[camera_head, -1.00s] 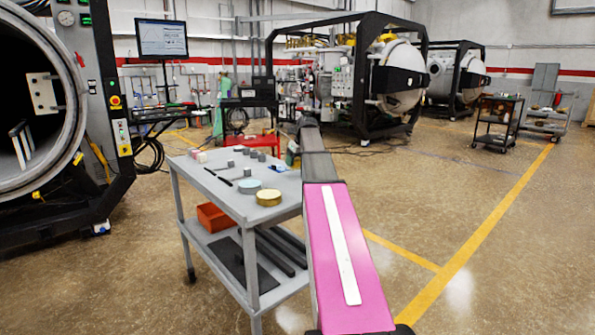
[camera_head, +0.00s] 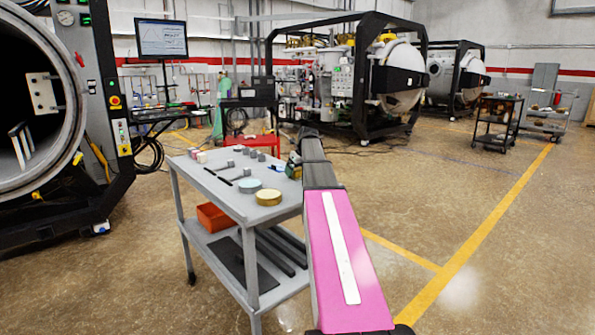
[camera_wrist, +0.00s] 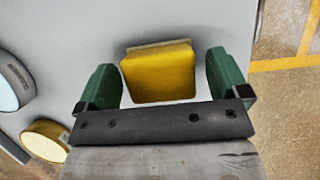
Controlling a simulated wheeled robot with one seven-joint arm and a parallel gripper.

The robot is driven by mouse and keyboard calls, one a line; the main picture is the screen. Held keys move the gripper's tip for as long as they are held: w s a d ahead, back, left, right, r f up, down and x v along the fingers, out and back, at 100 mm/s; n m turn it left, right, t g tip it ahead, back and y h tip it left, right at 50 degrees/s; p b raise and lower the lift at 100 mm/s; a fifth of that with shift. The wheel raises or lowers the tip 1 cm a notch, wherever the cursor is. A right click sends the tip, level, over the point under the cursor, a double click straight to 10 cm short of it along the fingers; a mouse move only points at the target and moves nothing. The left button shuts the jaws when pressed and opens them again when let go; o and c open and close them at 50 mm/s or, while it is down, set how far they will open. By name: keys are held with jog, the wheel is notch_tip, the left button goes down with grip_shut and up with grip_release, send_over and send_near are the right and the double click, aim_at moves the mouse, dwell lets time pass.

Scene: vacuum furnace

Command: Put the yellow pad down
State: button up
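The yellow pad (camera_wrist: 158,72) is a small block with a pale far edge, seen in the wrist view over the grey cart top. My gripper (camera_wrist: 164,82) has its two green fingers on either side of the pad. A gap shows between the pad and the right finger; the left finger is very close to it, and I cannot tell if they touch. The fingers look open. The pad seems to rest on the cart top. In the head view my gripper (camera_head: 293,166) is small and partly hidden behind my arm at the cart's right edge.
The grey cart (camera_head: 212,200) carries a round yellow tin (camera_head: 268,197), a light blue tin (camera_head: 250,186) and several small grey blocks. A red bin (camera_head: 214,217) sits on its lower shelf. The furnace opening (camera_head: 40,110) is at left.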

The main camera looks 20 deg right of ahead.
jog(key=v, duration=1.2)
jog(key=shift+r, duration=0.2)
